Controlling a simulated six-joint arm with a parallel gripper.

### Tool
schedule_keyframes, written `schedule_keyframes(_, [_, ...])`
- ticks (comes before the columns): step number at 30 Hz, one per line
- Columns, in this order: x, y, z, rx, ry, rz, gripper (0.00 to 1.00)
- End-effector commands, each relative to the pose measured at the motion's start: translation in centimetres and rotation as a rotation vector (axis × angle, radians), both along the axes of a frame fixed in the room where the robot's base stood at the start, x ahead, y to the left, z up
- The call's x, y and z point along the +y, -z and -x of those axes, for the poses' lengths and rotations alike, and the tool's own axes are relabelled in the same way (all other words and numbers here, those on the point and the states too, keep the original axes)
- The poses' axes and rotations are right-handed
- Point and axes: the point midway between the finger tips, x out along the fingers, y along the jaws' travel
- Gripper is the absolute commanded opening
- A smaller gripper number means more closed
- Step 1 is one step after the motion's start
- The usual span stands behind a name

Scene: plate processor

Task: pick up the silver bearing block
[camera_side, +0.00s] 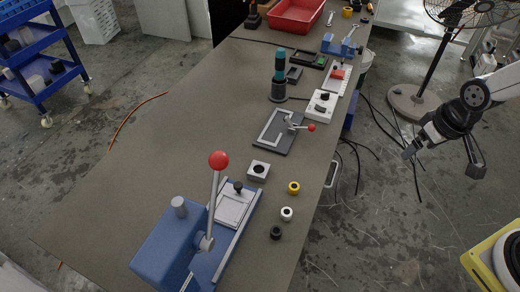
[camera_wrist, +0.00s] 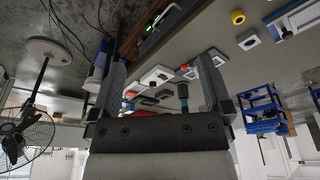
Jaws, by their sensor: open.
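The silver bearing block (camera_side: 251,175) is a small square block with a dark round hole. It lies flat on the grey table between the blue lever press and the dark plate fixture. In the wrist view the block (camera_wrist: 246,43) shows small at the upper right, outside the jaws. My gripper (camera_side: 441,160) is in the air to the right of the table, over the floor side, well apart from the block. In the wrist view my gripper (camera_wrist: 162,64) has its two fingers spread wide with nothing held between them.
The blue press (camera_side: 165,245) with a red-knobbed lever stands left of the block. A plate fixture (camera_side: 272,143) with another red-knobbed lever lies behind it. Yellow (camera_side: 293,188), white (camera_side: 287,214) and black (camera_side: 276,233) rings sit near the table's right edge. A fan (camera_side: 412,103) stands beyond.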

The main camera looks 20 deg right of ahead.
Motion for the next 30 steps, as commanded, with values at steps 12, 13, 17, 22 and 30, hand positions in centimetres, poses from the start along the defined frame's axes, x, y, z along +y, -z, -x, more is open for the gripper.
schedule_keyframes(12, [2.6, 0.8, -5.2, -0.011, -0.128, -0.014, 1.00])
schedule_keyframes(13, [3.0, 1.0, -5.8, -0.013, -0.145, -0.016, 1.00])
schedule_keyframes(17, [4.9, 1.9, -8.8, -0.022, -0.225, -0.024, 1.00])
schedule_keyframes(22, [7.7, 3.5, -12.5, -0.037, -0.331, -0.034, 1.00])
schedule_keyframes(30, [12.8, 6.9, -17.3, -0.066, -0.496, -0.048, 1.00])
